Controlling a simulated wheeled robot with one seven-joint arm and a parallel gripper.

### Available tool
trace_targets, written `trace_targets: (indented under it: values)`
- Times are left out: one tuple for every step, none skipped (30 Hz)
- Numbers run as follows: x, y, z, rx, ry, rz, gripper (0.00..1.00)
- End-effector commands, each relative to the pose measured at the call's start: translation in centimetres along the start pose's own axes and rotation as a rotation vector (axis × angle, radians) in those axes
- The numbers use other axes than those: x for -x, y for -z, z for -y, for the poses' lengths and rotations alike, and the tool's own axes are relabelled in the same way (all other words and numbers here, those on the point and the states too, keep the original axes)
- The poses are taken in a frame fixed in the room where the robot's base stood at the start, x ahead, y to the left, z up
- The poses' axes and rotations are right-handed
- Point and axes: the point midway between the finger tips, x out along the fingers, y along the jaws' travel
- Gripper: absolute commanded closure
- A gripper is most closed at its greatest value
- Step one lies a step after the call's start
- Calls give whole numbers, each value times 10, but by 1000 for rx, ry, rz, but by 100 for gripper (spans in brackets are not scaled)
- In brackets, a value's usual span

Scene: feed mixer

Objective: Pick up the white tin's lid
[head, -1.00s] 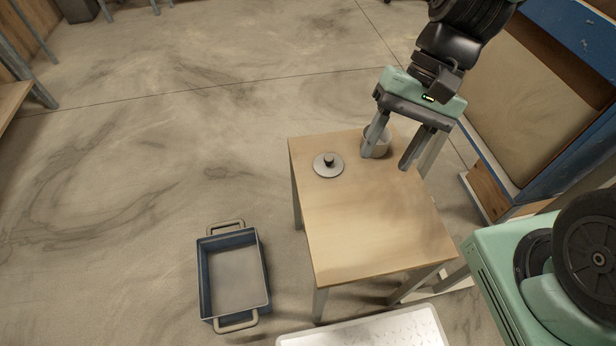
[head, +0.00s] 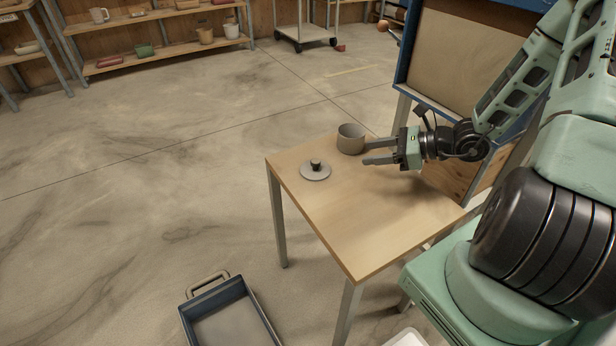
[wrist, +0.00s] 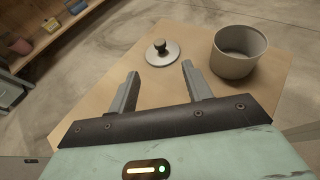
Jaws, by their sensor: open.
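The lid (head: 315,171) is a flat light-grey disc with a dark knob, lying knob-up on the wooden table (head: 370,220) near its far left corner. It also shows in the wrist view (wrist: 162,51), beyond my fingertips. The open tin (head: 350,138), pale grey-white, stands upright to the right of the lid and apart from it; it shows in the wrist view (wrist: 238,50). My gripper (head: 367,152) is open and empty, its fingers pointing left, close to the tin in the head view. In the wrist view my gripper (wrist: 158,82) has the lid ahead between its fingers' directions.
A blue tray-like bin (head: 228,315) with handles stands on the floor left of the table. A blue-framed panel (head: 460,50) rises behind the table at right. Shelves (head: 165,50) with pots stand far back. The table's front is clear.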

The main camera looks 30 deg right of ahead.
Motion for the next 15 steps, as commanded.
trace_targets:
  values:
    - [-9,1,-1,1,-4,1,50]
    - [-15,1,-1,2,-6,0,50]
    - [-24,1,-2,1,-7,1,50]
    - [-30,1,-2,2,-8,1,50]
    - [-36,2,-2,2,-7,1,50]
    - [-45,2,-2,2,-8,0,50]
    - [-51,1,-2,3,-8,1,50]
    - [-58,2,-2,3,-7,1,50]
    - [-66,2,-2,4,-8,0,50]
    - [-72,2,-2,3,-8,0,50]
    - [-78,2,-2,4,-8,0,50]
    - [-86,2,-2,5,-9,0,50]
    - [-91,2,-2,3,-8,0,50]
    - [-96,2,-3,4,-8,0,50]
    - [-101,1,-2,4,-7,-1,50]
